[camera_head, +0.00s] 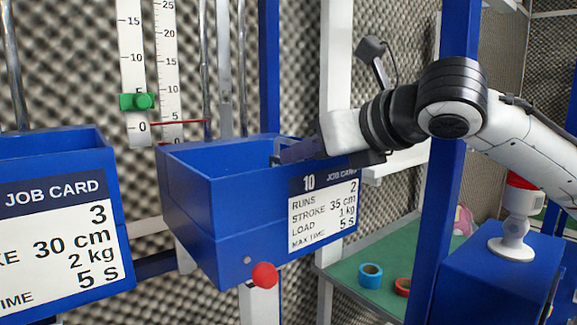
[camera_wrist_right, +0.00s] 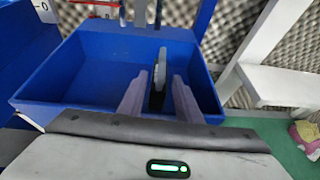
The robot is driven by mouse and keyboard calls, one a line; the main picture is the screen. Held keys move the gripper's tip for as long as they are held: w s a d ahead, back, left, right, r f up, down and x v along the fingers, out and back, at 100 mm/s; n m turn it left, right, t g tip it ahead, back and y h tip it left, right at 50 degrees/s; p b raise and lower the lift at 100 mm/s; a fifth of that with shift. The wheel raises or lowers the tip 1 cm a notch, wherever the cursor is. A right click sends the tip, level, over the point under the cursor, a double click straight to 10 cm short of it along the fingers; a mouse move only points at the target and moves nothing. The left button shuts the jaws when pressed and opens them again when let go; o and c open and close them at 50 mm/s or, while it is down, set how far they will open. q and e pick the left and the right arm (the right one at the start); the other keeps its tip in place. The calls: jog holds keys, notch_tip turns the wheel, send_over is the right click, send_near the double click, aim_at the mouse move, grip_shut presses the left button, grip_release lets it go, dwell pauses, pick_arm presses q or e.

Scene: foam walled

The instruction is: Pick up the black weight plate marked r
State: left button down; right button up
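My right gripper (camera_head: 285,153) reaches in from the right over the blue bin (camera_head: 215,220) with job card 10. In the right wrist view, the gripper's two fingers (camera_wrist_right: 160,76) point into the bin and stand apart. A thin grey-and-black disc-like thing (camera_wrist_right: 161,58), seen nearly edge-on, stands between them. A gap shows on each side of it. It could be the weight plate, but no mark on it can be read. In the head view the bin's front wall and the gripper hide most of the bin's inside. My left gripper is not in view.
Another blue bin (camera_head: 60,150) stands at the left. A blue post (camera_head: 450,180) rises close to my right arm. A green shelf (camera_head: 340,290) below holds a blue tape roll (camera_head: 370,275) and a red one (camera_head: 403,286). Scales with a green slider (camera_head: 137,101) stand behind.

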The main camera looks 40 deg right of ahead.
aim_at(275, 159)
jog(key=p+x, duration=0.1)
jog(key=x, duration=0.2)
jog(key=shift+w+f, duration=0.1)
jog(key=shift+w, duration=0.2)
jog(key=shift+c, duration=0.2)
grip_shut()
dwell(0.9)
jog(key=shift+d+r, duration=0.1)
jog(key=shift+r, duration=0.15)
